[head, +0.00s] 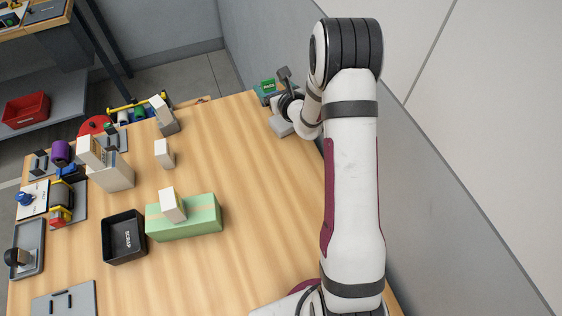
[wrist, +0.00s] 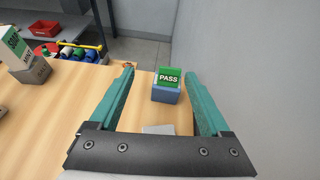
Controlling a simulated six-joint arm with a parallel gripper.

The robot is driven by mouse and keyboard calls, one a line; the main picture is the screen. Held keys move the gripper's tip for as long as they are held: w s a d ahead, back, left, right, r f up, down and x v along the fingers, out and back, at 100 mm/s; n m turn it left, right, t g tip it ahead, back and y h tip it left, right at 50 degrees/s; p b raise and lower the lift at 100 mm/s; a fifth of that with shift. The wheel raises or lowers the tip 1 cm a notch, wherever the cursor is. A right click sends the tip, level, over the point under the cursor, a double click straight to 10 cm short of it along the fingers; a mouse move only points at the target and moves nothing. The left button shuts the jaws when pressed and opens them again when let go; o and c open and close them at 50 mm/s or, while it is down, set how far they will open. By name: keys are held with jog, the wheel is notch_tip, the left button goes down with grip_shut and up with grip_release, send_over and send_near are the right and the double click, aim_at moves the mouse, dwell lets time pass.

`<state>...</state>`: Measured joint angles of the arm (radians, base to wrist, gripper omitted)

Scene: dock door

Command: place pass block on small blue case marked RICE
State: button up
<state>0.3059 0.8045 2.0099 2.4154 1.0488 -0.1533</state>
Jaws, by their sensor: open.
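The green pass block (wrist: 168,77), lettered PASS in white, sits upright on the small blue case (wrist: 166,96) near the far edge of the table in the wrist view. The RICE marking on the case cannot be read. The block also shows in the head view (head: 268,85), at the table's far right corner. My gripper (wrist: 160,71) is open, its two teal fingers spread either side of the block and case in the picture. No contact with the block shows. In the head view the wrist partly hides this corner.
A grey wall (head: 440,190) runs close along the right. A pale flat piece (wrist: 158,129) lies between my fingers. Left of centre stand a green box (head: 190,222), a black SCRAP bin (head: 108,241) and several white cartons. The middle of the table is clear.

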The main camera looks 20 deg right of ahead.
jog(key=s+a+r+n+g+y, duration=0.1)
jog(key=s+a+r+n+y, duration=0.2)
jog(key=a+r+n+y, duration=0.25)
jog(key=s+a+r+n+g+y, duration=0.15)
jog(key=a+r+n, duration=0.25)
jog(key=a+r, duration=0.4)
jog(key=s+a+r+n+g+y, duration=0.2)
jog(key=s+a+n+g+y, duration=0.15)
jog(key=s+a+n, duration=0.6)
jog(key=s+f+n+g+h, duration=0.25)
jog(key=s+n+g, duration=0.4)
jog(key=s, duration=1.25)
jog(key=s+d+f+n+g+h, duration=0.1)
jog(key=s+d+f+n+h, duration=0.1)
jog(key=s+d+n+h, duration=0.2)
jog(key=s+d+h, duration=0.3)
jog(key=s+d, duration=0.2)
jog(key=d, duration=0.1)
jog(key=shift+d+g, duration=0.1)
jog(key=shift+g, duration=0.15)
